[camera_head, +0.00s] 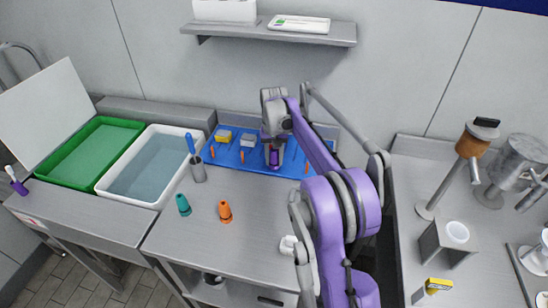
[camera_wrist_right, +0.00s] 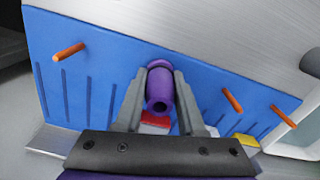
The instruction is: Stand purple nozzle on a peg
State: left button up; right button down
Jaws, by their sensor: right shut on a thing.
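My right gripper (camera_head: 274,142) is shut on the purple nozzle (camera_head: 274,158) in front of the blue board at the back of the counter. In the right wrist view the purple nozzle (camera_wrist_right: 160,92) sits between the two fingers, with its round open end towards the camera. The blue pegboard (camera_wrist_right: 105,75) carries orange pegs: one at the left (camera_wrist_right: 68,51), one right of the nozzle (camera_wrist_right: 232,98) and one farther right (camera_wrist_right: 284,116). No peg shows inside the nozzle; whether one is behind it is hidden. My left gripper is not in view.
A teal nozzle (camera_head: 183,205) and an orange nozzle (camera_head: 225,211) stand on the counter. Yellow (camera_head: 223,136) and grey blocks are at the board. A white water basin (camera_head: 110,184) and green tray (camera_head: 65,178) are left.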

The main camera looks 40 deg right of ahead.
jog(key=shift+f, duration=0.2)
jog(key=shift+c, duration=2.2)
grip_release()
jog(key=shift+r, duration=0.15)
notch_tip(320, 180, up, 10)
jog(key=shift+r+p, duration=0.25)
jog(key=shift+p, duration=0.15)
